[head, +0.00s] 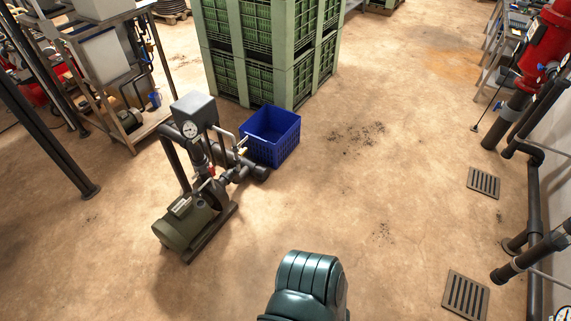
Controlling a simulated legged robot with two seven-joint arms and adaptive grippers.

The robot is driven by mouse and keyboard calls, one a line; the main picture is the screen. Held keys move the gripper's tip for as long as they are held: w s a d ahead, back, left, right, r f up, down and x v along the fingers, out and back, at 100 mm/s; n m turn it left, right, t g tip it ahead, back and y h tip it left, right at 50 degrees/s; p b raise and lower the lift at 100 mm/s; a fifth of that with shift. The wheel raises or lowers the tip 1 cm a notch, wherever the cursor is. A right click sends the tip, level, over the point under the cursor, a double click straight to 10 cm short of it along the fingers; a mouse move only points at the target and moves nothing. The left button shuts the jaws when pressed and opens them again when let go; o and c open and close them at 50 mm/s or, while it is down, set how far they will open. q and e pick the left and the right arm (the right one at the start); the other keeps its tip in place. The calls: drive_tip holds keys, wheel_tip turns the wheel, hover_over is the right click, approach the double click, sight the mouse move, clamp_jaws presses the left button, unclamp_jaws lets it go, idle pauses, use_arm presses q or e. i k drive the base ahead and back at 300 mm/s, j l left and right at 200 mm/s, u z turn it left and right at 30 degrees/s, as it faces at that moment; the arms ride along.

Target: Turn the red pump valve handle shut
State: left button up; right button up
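A pump unit with an olive-green motor (187,222) stands on the floor left of centre, with a grey box and a round gauge (191,127) on top. A small red part (211,171) shows among its dark pipes; it may be the red pump valve handle. It is too small to tell its shape or which way it is turned. Neither of my grippers is in view, so nothing of mine is seen at the pump.
A blue crate (285,150) stands right behind the pump, before stacked green bins (262,78). A metal rack (135,137) stands to the left. Dark pipes (534,185), a red vessel (541,45) and floor grates (483,182) line the right. The middle floor is clear.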

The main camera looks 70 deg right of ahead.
sight(212, 170)
drive_tip(key=j+z, duration=0.2)
drive_tip(key=z, duration=0.3)
drive_tip(key=j+z, duration=0.2)
drive_tip(key=z, duration=0.25)
drive_tip(key=j+z, duration=0.2)
drive_tip(key=z, duration=0.3)
drive_tip(key=j+z, duration=0.2)
drive_tip(key=z, duration=0.25)
drive_tip(key=k+j, duration=0.1)
drive_tip(key=i+l+u, duration=0.1)
drive_tip(key=i+l, duration=0.65)
drive_tip(key=i+l+u, duration=0.1)
drive_tip(key=i+l, duration=0.6)
drive_tip(key=l, duration=0.1)
